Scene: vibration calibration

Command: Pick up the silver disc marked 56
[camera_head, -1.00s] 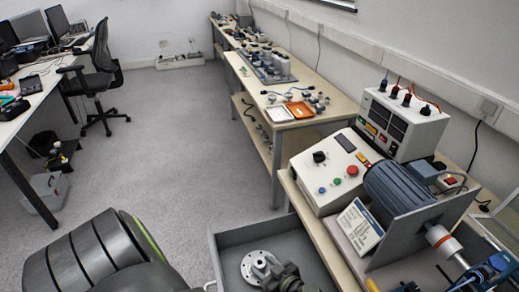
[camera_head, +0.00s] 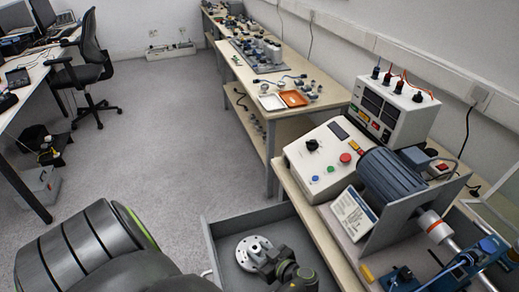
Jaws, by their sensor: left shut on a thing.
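A round silver disc (camera_head: 254,252) with holes around its rim and a raised hub shows at the bottom centre, over the grey open drawer (camera_head: 211,247). My left gripper (camera_head: 268,262) is at the disc's right side and is shut on it. The dark gripper body covers part of the disc's right edge. I cannot read a number on the disc. I cannot tell whether it rests on the drawer floor or is just above it. My right gripper is not in view.
Right of the drawer, a bench holds a control box (camera_head: 322,165) with coloured buttons, a motor (camera_head: 388,178) on a grey bracket and a meter unit (camera_head: 392,114). A workbench (camera_head: 300,110) with small parts stands behind. The floor (camera_head: 170,130) is clear at centre left.

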